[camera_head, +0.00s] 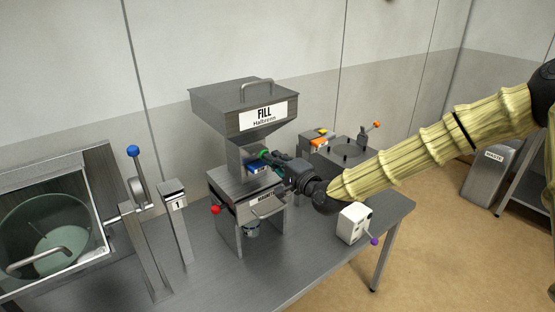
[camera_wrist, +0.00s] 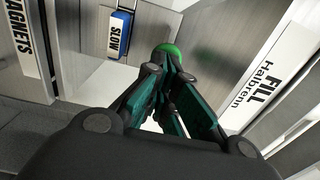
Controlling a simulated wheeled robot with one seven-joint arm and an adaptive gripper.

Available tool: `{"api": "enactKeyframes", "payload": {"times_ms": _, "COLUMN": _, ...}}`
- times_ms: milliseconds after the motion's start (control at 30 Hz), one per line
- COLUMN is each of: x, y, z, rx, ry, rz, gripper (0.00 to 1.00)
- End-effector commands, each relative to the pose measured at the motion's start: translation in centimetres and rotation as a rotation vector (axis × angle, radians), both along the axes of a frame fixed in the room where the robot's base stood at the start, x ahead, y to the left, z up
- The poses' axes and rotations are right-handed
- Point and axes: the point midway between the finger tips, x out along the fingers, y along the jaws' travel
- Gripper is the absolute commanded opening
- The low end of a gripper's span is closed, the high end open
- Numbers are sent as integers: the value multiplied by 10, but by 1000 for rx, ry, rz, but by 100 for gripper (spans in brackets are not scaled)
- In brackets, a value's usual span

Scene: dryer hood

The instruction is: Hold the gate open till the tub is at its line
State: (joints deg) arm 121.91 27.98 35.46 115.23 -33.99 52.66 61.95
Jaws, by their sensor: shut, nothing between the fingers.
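The steel FILL hopper (camera_head: 209,102) stands on a box-like stand on the table, and its label also shows in the wrist view (camera_wrist: 268,82). A green knob (camera_wrist: 168,49) sits just beyond my fingertips, seemingly the end of the gate handle. My gripper (camera_head: 270,166) is shut and empty at the hopper's neck, its fingertips (camera_wrist: 174,78) close to or against the knob; contact is unclear. A blue SLOW tag (camera_wrist: 119,36) is beside it. A small round vessel, perhaps the tub (camera_head: 252,230), is under the stand, partly hidden. Its fill level and line cannot be made out.
At left are a blue-knobbed lever (camera_head: 134,152), a post marked 1 (camera_head: 174,192) and a glass-fronted drum (camera_head: 45,235). A white box (camera_head: 353,223) is front right.

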Motion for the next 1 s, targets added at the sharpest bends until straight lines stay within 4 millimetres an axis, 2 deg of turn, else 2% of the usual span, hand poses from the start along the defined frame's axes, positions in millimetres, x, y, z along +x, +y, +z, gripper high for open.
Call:
{"api": "enactKeyframes", "payload": {"times_ms": 333, "x": 2, "y": 1, "z": -1, "rx": 0, "ry": 0, "rz": 0, "gripper": 0}}
{"api": "enactKeyframes", "payload": {"times_ms": 700, "x": 25, "y": 18, "z": -1, "rx": 1, "ry": -1, "rz": -1, "gripper": 0}}
{"api": "enactKeyframes", "payload": {"times_ms": 1000, "x": 26, "y": 18, "z": 1, "rx": 1, "ry": -1, "rz": -1, "gripper": 0}}
